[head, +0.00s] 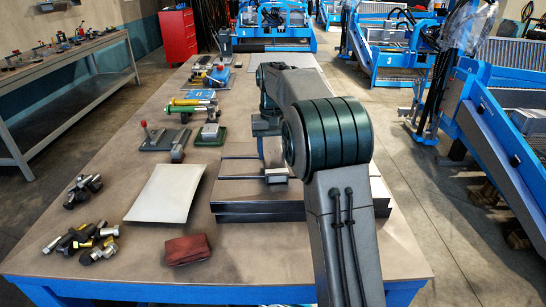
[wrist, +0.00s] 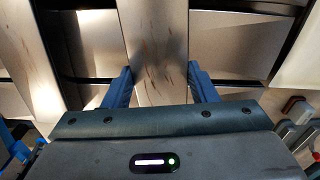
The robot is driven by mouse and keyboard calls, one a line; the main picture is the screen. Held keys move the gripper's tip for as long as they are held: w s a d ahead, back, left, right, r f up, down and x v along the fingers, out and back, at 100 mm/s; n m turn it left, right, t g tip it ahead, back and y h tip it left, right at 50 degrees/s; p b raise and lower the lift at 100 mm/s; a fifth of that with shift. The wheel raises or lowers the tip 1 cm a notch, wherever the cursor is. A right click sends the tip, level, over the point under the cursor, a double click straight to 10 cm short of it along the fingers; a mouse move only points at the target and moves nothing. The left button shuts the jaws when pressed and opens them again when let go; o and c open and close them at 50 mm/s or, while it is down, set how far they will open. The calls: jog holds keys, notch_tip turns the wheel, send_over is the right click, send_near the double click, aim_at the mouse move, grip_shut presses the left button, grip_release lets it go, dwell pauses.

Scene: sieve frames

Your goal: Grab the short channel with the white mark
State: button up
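In the wrist view, the two blue fingers of my gripper (wrist: 160,85) stand wide apart, one on each side of a scuffed metal channel (wrist: 158,40). Little or no gap shows between the fingers and its edges, and I cannot tell whether they press on it. This channel runs away from the gripper, across other metal pieces that lie sideways. No white mark is clear on it. In the head view, a stack of long steel channels (head: 258,208) lies on the table. My arm covers part of the stack and most of the gripper.
The brown table (head: 130,250) also holds a pale sheet (head: 166,192), a dark red folded cloth (head: 187,249), loose bolts and fittings (head: 85,240), and small tools and vises (head: 165,139) farther back. Blue machines (head: 392,60) stand beyond.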

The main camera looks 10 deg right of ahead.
jog(key=shift+r, duration=0.1)
grip_shut()
